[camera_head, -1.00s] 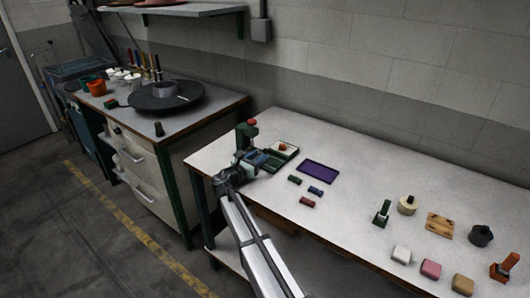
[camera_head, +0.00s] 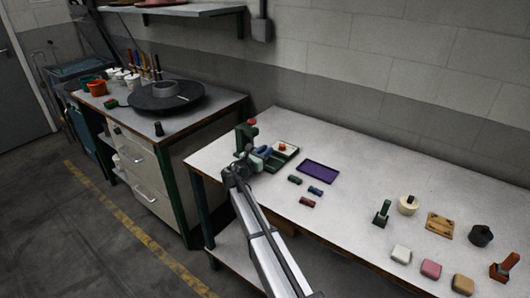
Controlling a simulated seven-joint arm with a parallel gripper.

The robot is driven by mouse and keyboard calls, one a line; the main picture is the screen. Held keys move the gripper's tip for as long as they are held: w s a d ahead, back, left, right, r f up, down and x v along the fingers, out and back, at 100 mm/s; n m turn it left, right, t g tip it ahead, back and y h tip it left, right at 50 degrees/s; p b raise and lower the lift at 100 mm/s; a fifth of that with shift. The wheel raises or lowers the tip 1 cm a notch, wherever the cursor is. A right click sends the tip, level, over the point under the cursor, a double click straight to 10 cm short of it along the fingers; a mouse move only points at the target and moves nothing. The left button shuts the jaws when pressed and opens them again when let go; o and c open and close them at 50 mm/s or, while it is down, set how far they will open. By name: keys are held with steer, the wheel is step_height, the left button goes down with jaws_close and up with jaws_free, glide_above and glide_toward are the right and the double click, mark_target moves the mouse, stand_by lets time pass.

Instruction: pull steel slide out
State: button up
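A small green press (camera_head: 246,132) with a red knob on top stands near the left end of the white workbench. My gripper (camera_head: 255,160) is at the base of this press, on its front right side. The gripper and wrist cover much of the base. A small grey-blue part (camera_head: 264,151) shows beside the gripper; I cannot tell whether it belongs to the press or to my gripper. I cannot make out the steel slide apart from these parts. Whether the fingers are open, shut or touching anything is too small to tell.
A purple tray (camera_head: 318,171) and small green, blue and red blocks (camera_head: 307,202) lie farther right. Stamps and coloured blocks stand at the bench's right end. The bench's middle is clear.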

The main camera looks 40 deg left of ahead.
jaws_close()
steer(key=d, duration=0.8)
steer(key=shift+d, duration=0.15)
steer(key=shift+o, duration=2)
jaws_free()
steer(key=s, duration=1.4)
